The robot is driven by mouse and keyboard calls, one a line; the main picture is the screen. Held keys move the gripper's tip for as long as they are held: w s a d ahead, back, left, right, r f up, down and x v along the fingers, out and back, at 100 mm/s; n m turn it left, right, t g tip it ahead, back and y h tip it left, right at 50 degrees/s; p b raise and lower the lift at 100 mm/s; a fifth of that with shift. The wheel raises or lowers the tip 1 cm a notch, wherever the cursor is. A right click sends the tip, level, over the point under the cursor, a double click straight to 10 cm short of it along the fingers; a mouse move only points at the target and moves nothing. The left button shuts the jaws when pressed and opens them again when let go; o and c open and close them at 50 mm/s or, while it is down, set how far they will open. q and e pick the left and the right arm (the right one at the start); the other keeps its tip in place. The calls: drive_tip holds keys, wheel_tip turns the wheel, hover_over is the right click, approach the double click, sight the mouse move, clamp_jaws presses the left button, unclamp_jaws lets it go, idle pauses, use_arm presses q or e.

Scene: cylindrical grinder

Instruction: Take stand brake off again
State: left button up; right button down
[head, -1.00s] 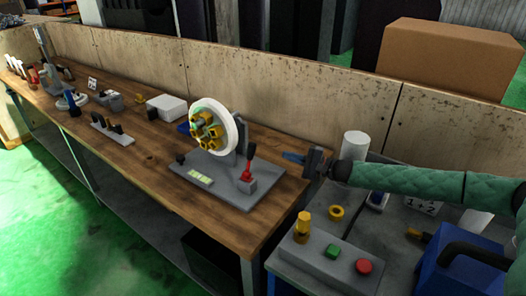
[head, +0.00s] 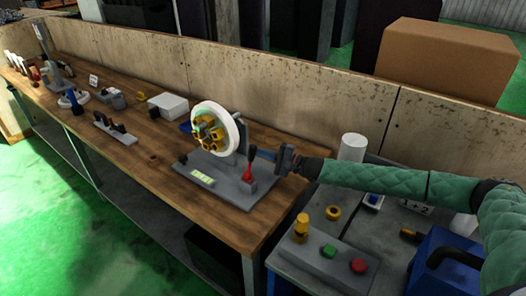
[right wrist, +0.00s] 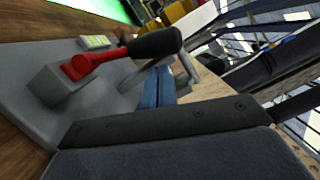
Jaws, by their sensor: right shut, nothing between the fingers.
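The stand (head: 228,185) is a grey plate on the wooden bench carrying an upright white wheel (head: 237,132) with yellow parts at its hub. The brake lever (head: 249,172), red with a black handle, rises from a grey block at the plate's right side. In the right wrist view the lever (right wrist: 95,63) shows large, its black handle just beyond the fingers. My right gripper (head: 262,154) is shut and empty, its blue fingertips close to the right of the handle; I cannot tell if they touch it. It also shows in the right wrist view (right wrist: 158,86). My left gripper is out of view.
A control box (head: 322,258) with a green and a red button stands at the front right, near a blue box (head: 445,275). A white cylinder (head: 352,148) stands behind my right forearm. A wooden back wall (head: 290,105) runs behind the bench.

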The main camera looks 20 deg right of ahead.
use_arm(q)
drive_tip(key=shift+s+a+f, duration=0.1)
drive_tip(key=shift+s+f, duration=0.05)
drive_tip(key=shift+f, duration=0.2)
use_arm(e)
drive_tip(key=shift+s+a, duration=0.1)
drive_tip(key=shift+a, duration=0.1)
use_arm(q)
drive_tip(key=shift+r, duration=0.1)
use_arm(e)
drive_tip(key=shift+r, duration=0.15)
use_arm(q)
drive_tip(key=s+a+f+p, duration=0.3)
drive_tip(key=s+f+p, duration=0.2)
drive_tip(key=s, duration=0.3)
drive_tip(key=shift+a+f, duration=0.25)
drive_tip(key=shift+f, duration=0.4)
use_arm(e)
drive_tip(key=s+a+r+n+g+h, duration=0.1)
drive_tip(key=s+a+n+h, duration=0.1)
drive_tip(key=s+a+n, duration=0.4)
drive_tip(key=shift+a+r+n+h, duration=0.35)
drive_tip(key=shift+a+n, duration=0.5)
drive_tip(key=shift+n, duration=1.95)
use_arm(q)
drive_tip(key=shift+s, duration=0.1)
use_arm(e)
drive_tip(key=shift+f, duration=0.1)
